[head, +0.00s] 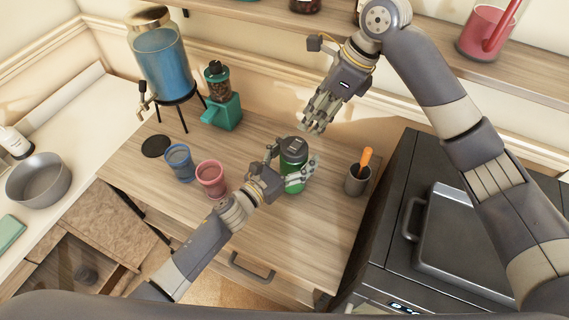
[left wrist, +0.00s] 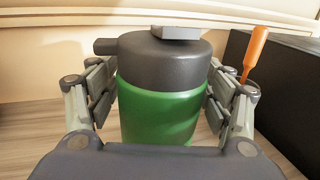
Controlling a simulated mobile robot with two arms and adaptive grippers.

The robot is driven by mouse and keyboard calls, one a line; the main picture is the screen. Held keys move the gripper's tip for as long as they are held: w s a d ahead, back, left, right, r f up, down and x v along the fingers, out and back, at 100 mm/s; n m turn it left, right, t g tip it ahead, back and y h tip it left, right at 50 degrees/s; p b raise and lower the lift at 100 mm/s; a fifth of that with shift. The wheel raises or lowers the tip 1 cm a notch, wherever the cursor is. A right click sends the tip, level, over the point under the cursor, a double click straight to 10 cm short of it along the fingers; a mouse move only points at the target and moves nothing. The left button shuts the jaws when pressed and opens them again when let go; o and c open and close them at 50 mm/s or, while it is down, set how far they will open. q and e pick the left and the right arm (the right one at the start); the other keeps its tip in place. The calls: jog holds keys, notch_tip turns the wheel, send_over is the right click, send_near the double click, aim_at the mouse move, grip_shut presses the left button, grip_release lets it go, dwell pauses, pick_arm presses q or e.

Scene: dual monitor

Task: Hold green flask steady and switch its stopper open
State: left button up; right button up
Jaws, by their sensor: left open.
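The green flask (head: 293,178) stands upright on the wooden counter, with a dark grey lid (head: 293,149). In the left wrist view the flask (left wrist: 158,110) fills the middle, and its lid (left wrist: 165,62) has a spout at the left and a raised block on top. My left gripper (head: 292,164) is open, with its fingers on both sides of the flask; I cannot tell whether they touch it. My right gripper (head: 314,124) hangs above and behind the flask, apart from it, pointing down. Its finger opening is unclear.
A blue cup (head: 178,162) and a pink cup (head: 211,178) stand left of the flask. A grey cup (head: 357,181) with an orange-handled tool stands at right. A teal grinder (head: 222,112) and a blue drink dispenser (head: 162,62) stand behind. A shelf (head: 440,66) runs above.

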aim_at(304, 148)
pick_arm(q)
jog(key=shift+x, duration=1.5)
grip_shut()
